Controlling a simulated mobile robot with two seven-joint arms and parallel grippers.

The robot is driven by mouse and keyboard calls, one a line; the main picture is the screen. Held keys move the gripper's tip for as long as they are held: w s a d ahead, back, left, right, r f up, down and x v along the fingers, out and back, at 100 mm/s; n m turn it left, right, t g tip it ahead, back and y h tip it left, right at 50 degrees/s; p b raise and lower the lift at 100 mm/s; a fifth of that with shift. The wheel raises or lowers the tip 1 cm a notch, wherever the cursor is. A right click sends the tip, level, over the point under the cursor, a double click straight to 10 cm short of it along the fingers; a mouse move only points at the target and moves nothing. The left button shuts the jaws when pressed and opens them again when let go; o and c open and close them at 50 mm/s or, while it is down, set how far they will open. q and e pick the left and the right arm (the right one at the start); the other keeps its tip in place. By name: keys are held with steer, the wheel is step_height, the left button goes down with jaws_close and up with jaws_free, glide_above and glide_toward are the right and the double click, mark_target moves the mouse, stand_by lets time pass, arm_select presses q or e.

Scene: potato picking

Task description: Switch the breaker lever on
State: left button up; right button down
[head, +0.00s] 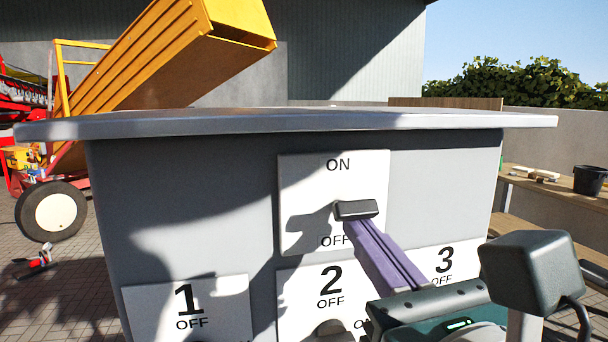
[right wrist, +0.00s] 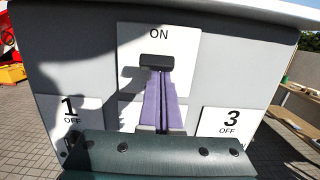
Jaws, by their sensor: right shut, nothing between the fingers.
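The breaker lever (head: 357,209) has a dark, block-shaped handle. It stands out from a white panel (head: 292,180) marked ON at the top and OFF at the bottom. The handle is nearer the OFF label in the head view. My right gripper (head: 358,230) has purple fingers, shut and empty, reaching up from the lower right. Their tips meet the handle's underside in both views; I cannot tell whether they touch it. In the right wrist view the lever (right wrist: 157,61) sits straight above the fingertips (right wrist: 159,76). The lever's base is hidden. My left gripper is out of view.
The grey cabinet (head: 190,200) has an overhanging top (head: 280,122). Below the lever are panels numbered 1 (head: 225,292), 2 (head: 300,280) and 3 (head: 470,255), each marked OFF. A wooden table (head: 560,188) with a black bucket (head: 590,180) stands at right.

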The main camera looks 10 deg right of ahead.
arm_select(q)
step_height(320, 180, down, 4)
steer(key=b, duration=0.4)
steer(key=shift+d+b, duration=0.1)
steer(key=shift+b, duration=0.25)
arm_select(e)
steer(key=s+f, duration=0.1)
steer(key=s, duration=0.9)
steer(key=shift+d, duration=0.2)
